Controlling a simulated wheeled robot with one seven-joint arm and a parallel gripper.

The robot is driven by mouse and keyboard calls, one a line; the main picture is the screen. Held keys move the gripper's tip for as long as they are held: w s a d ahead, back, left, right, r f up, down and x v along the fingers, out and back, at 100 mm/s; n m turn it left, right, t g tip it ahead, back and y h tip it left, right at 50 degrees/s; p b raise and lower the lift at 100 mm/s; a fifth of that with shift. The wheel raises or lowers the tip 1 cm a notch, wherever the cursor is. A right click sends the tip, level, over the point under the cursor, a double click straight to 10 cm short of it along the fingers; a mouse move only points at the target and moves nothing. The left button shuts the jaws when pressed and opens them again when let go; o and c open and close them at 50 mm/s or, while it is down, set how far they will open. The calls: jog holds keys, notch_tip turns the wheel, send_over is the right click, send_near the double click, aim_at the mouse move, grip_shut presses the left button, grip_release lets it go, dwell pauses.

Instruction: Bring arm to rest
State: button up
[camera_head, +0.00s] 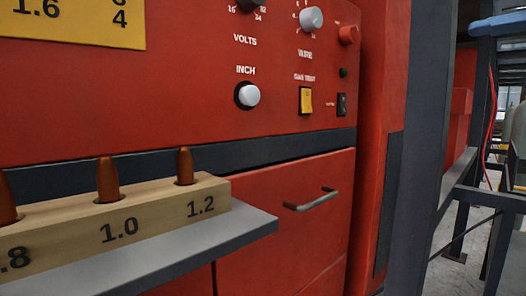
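My arm and gripper do not show in the head camera view. A red welding machine panel (180,90) fills most of the picture. It carries a white INCH button (249,95), a grey WIRE knob (311,18), a yellow GAS TEST rocker switch (306,99) and a small black switch (342,104). A wooden block (150,222) marked .8, 1.0 and 1.2 stands on a grey shelf (215,243). Copper-coloured pointed tips stand upright in its holes, one at 1.0 (107,180) and one at 1.2 (185,166).
A red drawer or door (270,230) with a metal handle (312,200) lies below the panel. The shelf juts out at lower left. A dark upright post (425,140) and a metal frame (470,195) stand at right. A yellow label (75,20) is at upper left.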

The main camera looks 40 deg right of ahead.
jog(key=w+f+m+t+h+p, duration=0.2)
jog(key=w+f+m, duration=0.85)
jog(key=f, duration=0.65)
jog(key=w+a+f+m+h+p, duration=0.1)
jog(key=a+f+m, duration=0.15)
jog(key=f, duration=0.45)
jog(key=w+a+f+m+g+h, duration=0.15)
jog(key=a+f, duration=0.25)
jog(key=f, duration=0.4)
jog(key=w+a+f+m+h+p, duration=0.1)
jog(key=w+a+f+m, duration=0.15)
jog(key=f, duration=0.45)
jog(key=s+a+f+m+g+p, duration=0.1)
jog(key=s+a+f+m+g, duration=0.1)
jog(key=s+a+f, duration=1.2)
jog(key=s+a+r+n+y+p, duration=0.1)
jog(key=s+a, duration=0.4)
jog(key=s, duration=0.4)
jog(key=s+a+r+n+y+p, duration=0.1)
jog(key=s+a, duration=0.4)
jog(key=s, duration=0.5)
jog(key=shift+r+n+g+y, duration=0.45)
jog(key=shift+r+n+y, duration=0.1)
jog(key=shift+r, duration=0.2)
